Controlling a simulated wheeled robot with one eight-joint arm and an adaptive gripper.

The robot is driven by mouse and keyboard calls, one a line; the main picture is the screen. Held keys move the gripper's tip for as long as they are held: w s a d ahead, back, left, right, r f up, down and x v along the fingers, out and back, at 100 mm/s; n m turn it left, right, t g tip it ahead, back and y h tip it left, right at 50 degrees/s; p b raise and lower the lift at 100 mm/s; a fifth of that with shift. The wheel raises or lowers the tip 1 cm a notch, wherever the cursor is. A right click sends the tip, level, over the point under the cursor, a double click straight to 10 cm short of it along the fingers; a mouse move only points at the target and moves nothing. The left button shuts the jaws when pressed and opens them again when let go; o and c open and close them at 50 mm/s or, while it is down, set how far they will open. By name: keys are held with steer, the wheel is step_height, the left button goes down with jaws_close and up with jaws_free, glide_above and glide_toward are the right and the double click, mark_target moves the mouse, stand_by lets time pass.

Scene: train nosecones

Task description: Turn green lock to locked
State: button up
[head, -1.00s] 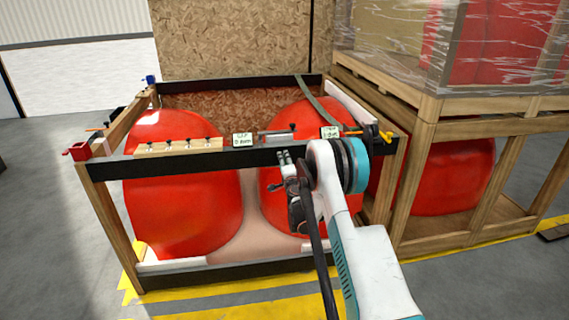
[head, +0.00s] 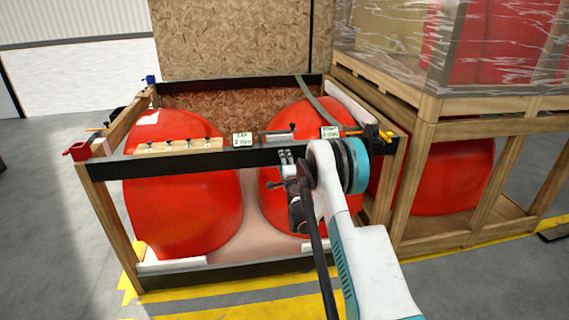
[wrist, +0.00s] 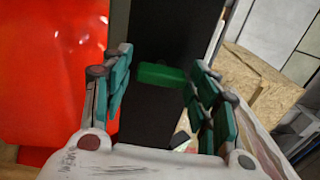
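The green lock (wrist: 160,74) shows in the wrist view as a small green block against a dark beam. The fingers have teal pads and stand apart. In the head view my gripper (head: 286,157) is at the front black rail of the crate, right of its middle. I cannot make out the green lock in the head view; my gripper and arm may hide it.
The wooden crate's black front rail (head: 215,162) holds a wooden strip with several pegs (head: 180,146), a label (head: 242,140) and yellow hardware (head: 386,135). Large red nosecones (head: 180,200) fill the crate. A wrapped crate (head: 500,50) stands at the right. Grey floor at the left is clear.

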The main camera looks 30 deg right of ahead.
stand_by(0.3)
steer(key=v, duration=1.2)
steer(key=shift+a+r, duration=0.1)
steer(key=shift+r, duration=0.05)
